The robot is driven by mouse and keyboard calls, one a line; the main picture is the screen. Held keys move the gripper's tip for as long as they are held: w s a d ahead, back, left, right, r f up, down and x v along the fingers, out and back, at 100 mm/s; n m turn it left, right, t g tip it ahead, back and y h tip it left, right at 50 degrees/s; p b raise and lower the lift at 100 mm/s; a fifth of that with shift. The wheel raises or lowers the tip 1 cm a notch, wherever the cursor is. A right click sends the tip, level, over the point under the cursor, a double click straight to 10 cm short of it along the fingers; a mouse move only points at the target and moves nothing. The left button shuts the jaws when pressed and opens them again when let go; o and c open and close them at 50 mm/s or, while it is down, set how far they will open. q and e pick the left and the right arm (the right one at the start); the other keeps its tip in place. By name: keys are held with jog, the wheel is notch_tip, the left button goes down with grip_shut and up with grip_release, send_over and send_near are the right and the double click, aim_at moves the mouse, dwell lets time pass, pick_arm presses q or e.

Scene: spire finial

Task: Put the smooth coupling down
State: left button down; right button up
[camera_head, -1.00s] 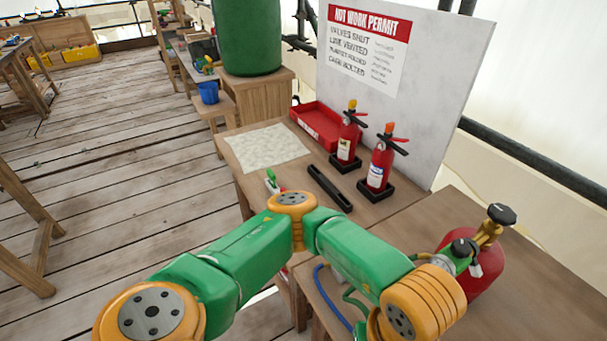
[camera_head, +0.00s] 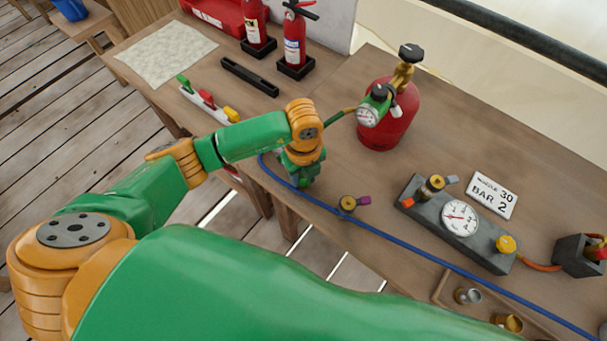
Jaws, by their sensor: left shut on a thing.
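My left arm comes in from the left, and its wrist bends down over the left part of the bench. My left gripper (camera_head: 303,180) points down just above the bench beside the blue hose. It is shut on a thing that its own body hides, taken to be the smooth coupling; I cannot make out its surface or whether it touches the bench. A brass fitting with a purple tab (camera_head: 349,203) lies to the right of the gripper. A silver fitting (camera_head: 467,296) and a brass one (camera_head: 508,322) sit in a wooden tray at the lower right. My right gripper is out of view.
A red cylinder (camera_head: 388,115) with a gauge stands behind the gripper. The blue hose (camera_head: 420,251) crosses the bench. A grey gauge block (camera_head: 450,222) and a sign (camera_head: 491,195) are to the right. Fire extinguishers (camera_head: 294,40) stand at the back. Bare wood lies behind the sign.

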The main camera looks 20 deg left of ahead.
pick_arm(q)
jog(key=shift+f+b, duration=0.3)
jog(key=shift+f, duration=0.05)
jog(key=c, duration=0.5)
grip_release()
jog(key=shift+r, duration=0.1)
jog(key=shift+r, duration=0.1)
notch_tip(320, 180, up, 12)
jog(key=shift+r, duration=0.1)
